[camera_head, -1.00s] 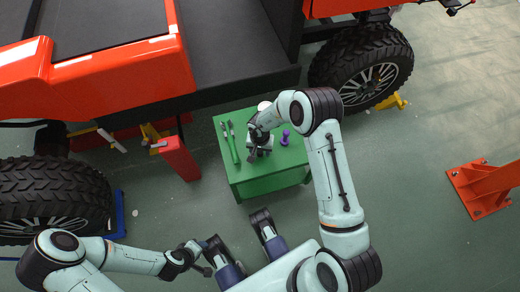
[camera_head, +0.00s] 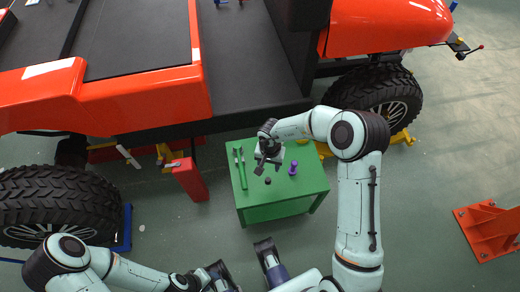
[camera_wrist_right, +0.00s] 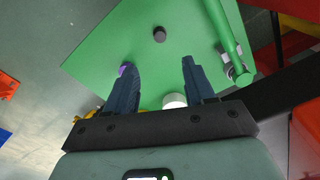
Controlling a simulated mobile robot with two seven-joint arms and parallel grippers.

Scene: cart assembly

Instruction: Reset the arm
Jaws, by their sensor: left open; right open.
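My right gripper (camera_head: 268,168) is open and empty above the green table (camera_head: 316,188). In the right wrist view, its two fingers (camera_wrist_right: 159,66) stand apart over the green top, with a small dark knob (camera_wrist_right: 159,34) ahead of them. The knob (camera_head: 267,181) also shows in the head view, standing free. My left gripper (camera_head: 192,282) is low at the bottom edge, away from the table. It is open, but small and partly cut off.
A purple piece (camera_head: 293,169) and a green-handled tool (camera_head: 243,177) are on the table. A white round thing (camera_wrist_right: 174,101) shows between the right fingers. A red post (camera_head: 190,180) stands left of the table, and the vehicle (camera_head: 240,75) lies behind it.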

